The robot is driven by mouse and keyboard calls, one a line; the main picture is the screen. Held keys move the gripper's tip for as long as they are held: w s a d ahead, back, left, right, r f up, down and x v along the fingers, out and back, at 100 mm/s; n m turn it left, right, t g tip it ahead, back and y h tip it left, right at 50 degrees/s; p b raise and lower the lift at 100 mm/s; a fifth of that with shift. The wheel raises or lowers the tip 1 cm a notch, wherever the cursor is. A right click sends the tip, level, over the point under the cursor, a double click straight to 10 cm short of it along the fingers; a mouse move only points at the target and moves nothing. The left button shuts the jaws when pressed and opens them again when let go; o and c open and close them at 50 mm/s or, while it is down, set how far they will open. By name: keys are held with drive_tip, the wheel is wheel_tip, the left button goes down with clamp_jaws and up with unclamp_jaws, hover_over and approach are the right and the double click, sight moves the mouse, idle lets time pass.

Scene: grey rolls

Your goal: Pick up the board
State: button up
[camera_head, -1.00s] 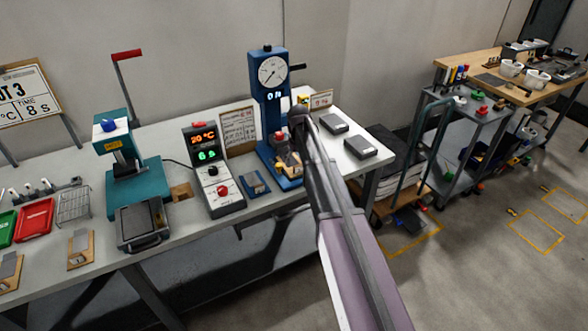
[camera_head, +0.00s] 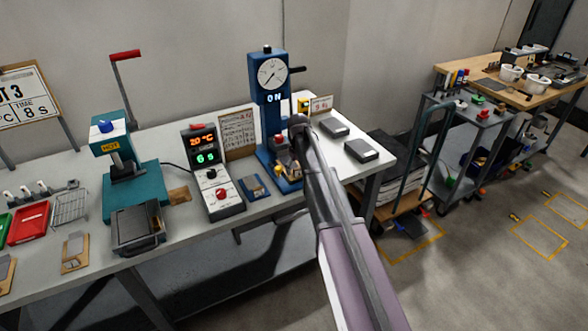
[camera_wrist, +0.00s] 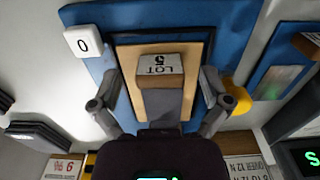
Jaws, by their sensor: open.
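In the wrist view a tan board (camera_wrist: 197,58) lies on the blue base of the press. A block with a "LOT 5" label (camera_wrist: 160,65) and a grey part sits on its middle. My gripper (camera_wrist: 160,78) is open above it, with one finger on each side of the labelled block. I cannot tell whether the fingers touch anything. In the head view the board (camera_head: 288,168) shows small at the foot of the blue press (camera_head: 268,105), partly hidden by my arm.
A white "0" button (camera_wrist: 83,42) sits on the press base. A control box (camera_head: 214,170) and a small blue plate (camera_head: 253,187) stand to the left in the head view. Two grey blocks (camera_head: 362,150) lie to the right.

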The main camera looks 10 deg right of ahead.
clamp_jaws()
drive_tip(key=shift+r, duration=0.15)
wheel_tip(320, 180, up, 10)
drive_tip(key=p, duration=1)
idle(0.8)
